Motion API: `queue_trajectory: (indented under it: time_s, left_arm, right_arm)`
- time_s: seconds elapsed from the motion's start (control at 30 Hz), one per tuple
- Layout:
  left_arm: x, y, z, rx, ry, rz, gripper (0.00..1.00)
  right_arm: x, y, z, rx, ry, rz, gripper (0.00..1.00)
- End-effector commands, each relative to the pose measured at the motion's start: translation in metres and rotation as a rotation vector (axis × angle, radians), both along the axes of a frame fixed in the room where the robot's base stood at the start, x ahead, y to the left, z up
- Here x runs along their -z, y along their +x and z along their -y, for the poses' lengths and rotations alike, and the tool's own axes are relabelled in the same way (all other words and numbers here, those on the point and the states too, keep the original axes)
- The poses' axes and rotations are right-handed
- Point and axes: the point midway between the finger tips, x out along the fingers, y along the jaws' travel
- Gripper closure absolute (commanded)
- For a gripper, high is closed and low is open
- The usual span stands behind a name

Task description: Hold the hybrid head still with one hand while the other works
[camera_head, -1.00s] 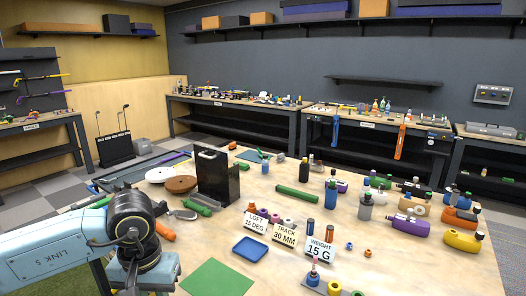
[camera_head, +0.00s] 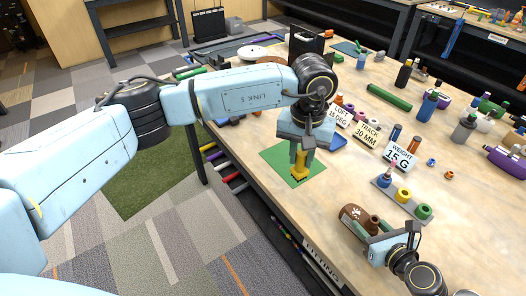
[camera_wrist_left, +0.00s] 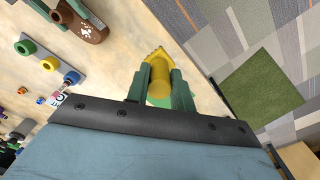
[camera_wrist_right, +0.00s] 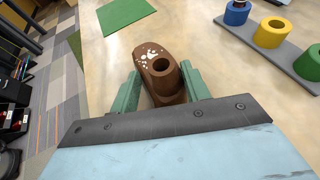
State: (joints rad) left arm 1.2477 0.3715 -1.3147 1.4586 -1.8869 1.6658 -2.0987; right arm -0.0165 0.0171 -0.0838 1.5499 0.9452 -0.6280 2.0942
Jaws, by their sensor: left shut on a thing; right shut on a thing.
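The brown hybrid head (camera_head: 350,214) with white specks lies near the table's front edge; it also shows in the right wrist view (camera_wrist_right: 160,66), with its round socket facing up. My right gripper (camera_head: 366,232) is shut on it, one green finger on each side (camera_wrist_right: 163,90). My left gripper (camera_head: 299,150) points down over the green mat (camera_head: 276,157). It is shut on a yellow tool (camera_head: 300,172), which also shows between the green fingers in the left wrist view (camera_wrist_left: 159,84). The tool's lower end is at the mat; I cannot tell whether it touches.
A grey holder with blue, yellow and green rings (camera_head: 403,195) stands just beyond the head. Label cards, including "WEIGHT 15 G" (camera_head: 399,156), stand behind it. Bottles and a green cylinder (camera_head: 389,97) fill the back. Bare wood lies between mat and head.

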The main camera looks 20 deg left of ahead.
Motion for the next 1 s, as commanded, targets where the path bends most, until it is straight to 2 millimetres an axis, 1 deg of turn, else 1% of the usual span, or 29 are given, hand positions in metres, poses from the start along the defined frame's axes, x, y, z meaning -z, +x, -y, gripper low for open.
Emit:
queue_trajectory:
  time_s: [0.03, 0.2, 0.3, 0.43, 0.5, 0.63, 1.0]
  left_arm:
    - [0.002, 0.006, 0.022, 0.004, -0.002, -0.001, 0.97]
    - [0.008, 0.019, 0.081, 0.006, -0.001, 0.0, 0.97]
    - [0.01, 0.022, 0.111, 0.007, 0.0, 0.0, 0.97]
    - [0.011, 0.022, 0.142, 0.009, 0.0, 0.0, 0.97]
    - [0.012, 0.021, 0.153, 0.009, 0.0, 0.0, 0.97]
    - [0.012, 0.02, 0.165, 0.01, -0.001, 0.0, 0.97]
    - [0.012, 0.02, 0.167, 0.01, -0.001, 0.0, 0.97]
  right_arm:
    - [0.002, -0.001, 0.001, 0.0, -0.003, -0.003, 0.83]
    - [0.002, -0.001, 0.001, 0.001, -0.004, -0.003, 0.83]
    - [0.002, -0.001, 0.001, 0.001, -0.004, -0.003, 0.83]
    - [0.002, -0.001, 0.001, 0.001, -0.004, -0.003, 0.83]
    - [0.002, -0.001, 0.001, 0.001, -0.004, -0.003, 0.83]
    - [0.002, -0.001, 0.001, 0.001, -0.004, -0.003, 0.83]
    - [0.003, -0.001, 0.001, 0.001, -0.005, -0.004, 0.83]
